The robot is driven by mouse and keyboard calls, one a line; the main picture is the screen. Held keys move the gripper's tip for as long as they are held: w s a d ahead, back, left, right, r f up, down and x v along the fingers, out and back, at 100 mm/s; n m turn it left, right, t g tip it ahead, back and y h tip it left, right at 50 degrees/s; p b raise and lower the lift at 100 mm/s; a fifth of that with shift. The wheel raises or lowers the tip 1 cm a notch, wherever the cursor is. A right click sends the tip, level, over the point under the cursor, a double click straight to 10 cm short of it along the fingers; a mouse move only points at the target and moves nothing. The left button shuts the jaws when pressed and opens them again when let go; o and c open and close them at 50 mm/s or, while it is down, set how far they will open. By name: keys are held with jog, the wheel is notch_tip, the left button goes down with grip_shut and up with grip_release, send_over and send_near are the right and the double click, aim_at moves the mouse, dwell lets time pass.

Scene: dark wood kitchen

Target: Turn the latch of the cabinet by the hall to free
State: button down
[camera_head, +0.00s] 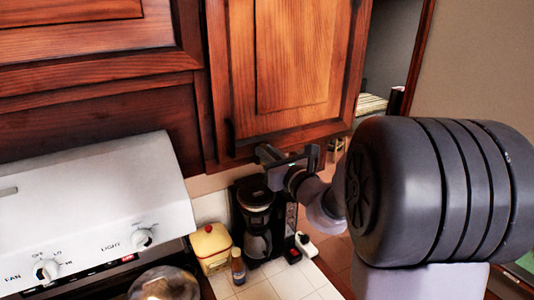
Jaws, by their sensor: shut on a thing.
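The cabinet by the hall is the wooden upper cabinet (295,60), beside the opening at the right. Its door looks closed, with a dark upright handle (232,136) low on its left edge. My gripper (285,161) is at the door's bottom edge, right of the handle. Its jaws are shut on a small dark piece there, which appears to be the latch. My gripper mostly hides the latch, so its turn angle cannot be made out. My arm reaches in from the right.
A coffee maker (257,215) stands on the tiled counter just below my gripper. A yellow canister (210,248) and a small bottle (238,267) are left of it. The white range hood (95,205) is at the left. The hall opening (390,50) is at the right.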

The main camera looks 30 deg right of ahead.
aim_at(258, 162)
jog(key=a+n+b, duration=0.1)
jog(key=n+b, duration=0.2)
jog(key=b, duration=0.2)
jog(key=f+n+b, duration=0.1)
jog(key=n+b, duration=0.2)
jog(key=b, duration=0.2)
jog(key=a+f+n+b, duration=0.1)
jog(key=n+b, duration=0.1)
jog(key=b, duration=0.4)
jog(key=shift+a+n, duration=0.3)
jog(key=shift+n, duration=0.1)
jog(key=n+b, duration=0.1)
jog(key=b, duration=0.2)
jog(key=f+n+b, duration=0.1)
jog(key=n+b, duration=0.1)
jog(key=b, duration=0.1)
jog(key=a+n+b, duration=0.1)
jog(key=n+b, duration=0.1)
jog(key=b, duration=0.1)
jog(key=shift+f+b, duration=0.15)
jog(key=shift+b, duration=0.15)
jog(key=n+b, duration=0.4)
jog(key=b, duration=0.1)
jog(key=shift+f, duration=0.3)
jog(key=shift+b, duration=0.3)
jog(key=c, duration=1.4)
grip_release()
jog(key=shift+s, duration=0.1)
